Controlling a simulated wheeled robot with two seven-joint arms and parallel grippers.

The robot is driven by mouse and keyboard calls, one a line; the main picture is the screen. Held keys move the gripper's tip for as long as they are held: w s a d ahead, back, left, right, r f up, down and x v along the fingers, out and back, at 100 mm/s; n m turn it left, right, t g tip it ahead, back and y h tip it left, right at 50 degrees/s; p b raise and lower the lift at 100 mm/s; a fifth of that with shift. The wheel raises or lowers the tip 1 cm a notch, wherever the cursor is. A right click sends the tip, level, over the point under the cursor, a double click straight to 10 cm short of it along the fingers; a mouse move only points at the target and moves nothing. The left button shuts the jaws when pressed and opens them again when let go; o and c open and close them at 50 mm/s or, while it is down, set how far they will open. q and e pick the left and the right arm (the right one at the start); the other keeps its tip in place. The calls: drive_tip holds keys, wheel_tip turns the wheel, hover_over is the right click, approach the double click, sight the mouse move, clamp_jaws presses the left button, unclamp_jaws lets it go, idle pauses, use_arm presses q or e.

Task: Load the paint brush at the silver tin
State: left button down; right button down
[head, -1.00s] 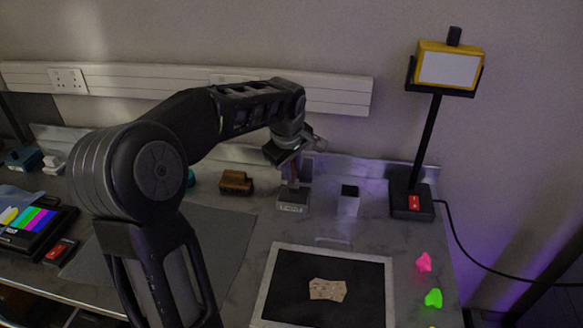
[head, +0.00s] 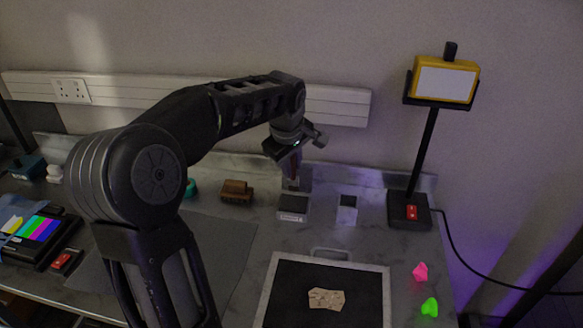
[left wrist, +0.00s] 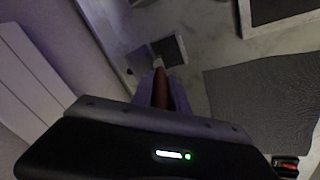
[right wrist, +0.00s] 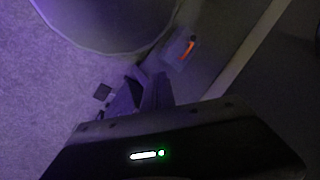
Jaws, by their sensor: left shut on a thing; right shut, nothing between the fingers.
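My left gripper (head: 291,168) is shut on the paint brush (head: 292,184), whose brown handle shows between the fingers in the left wrist view (left wrist: 160,90). The brush points down, with its lower end at the labelled, dark-topped tin (head: 292,216). I cannot tell whether the bristles are over its opening or behind it. A second pale, dark-topped container (head: 347,215) stands to its right. The label is too small to read, and I cannot tell which one is the silver tin. My right gripper (right wrist: 143,88) is shut and empty, outside the head view.
A framed dark panel (head: 280,290) with a tan patch (head: 326,299) lies in front. A yellow lamp (head: 444,82) on a black stand is at right, near pink (head: 420,272) and green (head: 430,307) pieces. A brown block (head: 236,192) lies left of the tins.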

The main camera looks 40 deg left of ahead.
use_arm(q)
drive_tip(key=shift+r+p, duration=0.55)
drive_tip(key=shift+r, duration=0.65)
